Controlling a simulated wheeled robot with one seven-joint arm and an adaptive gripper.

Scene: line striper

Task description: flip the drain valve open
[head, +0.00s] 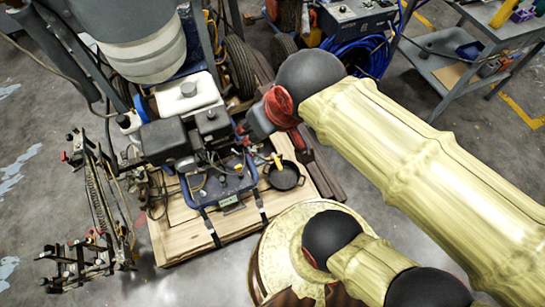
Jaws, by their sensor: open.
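The line striper (170,140), with a dark engine and a white tank, stands on a wooden pallet (180,240). A small yellow lever-like part (277,161) shows above a round black pan (285,177) at the pallet's right side. It may be the drain valve's handle, but it is too small to tell its setting. My arm comes in from the right, and its red and dark wrist end hangs over the striper's right side. My gripper (278,143) is open just above and beside the yellow part, with no clear contact visible. Its fingers are partly hidden by the wrist.
A blue tubular frame (222,190) stands close left of the pan. A rack of black fittings (90,215) is at the left. Blue hose (365,55) and a grey cart (460,70) are behind. Bare concrete floor lies at lower left.

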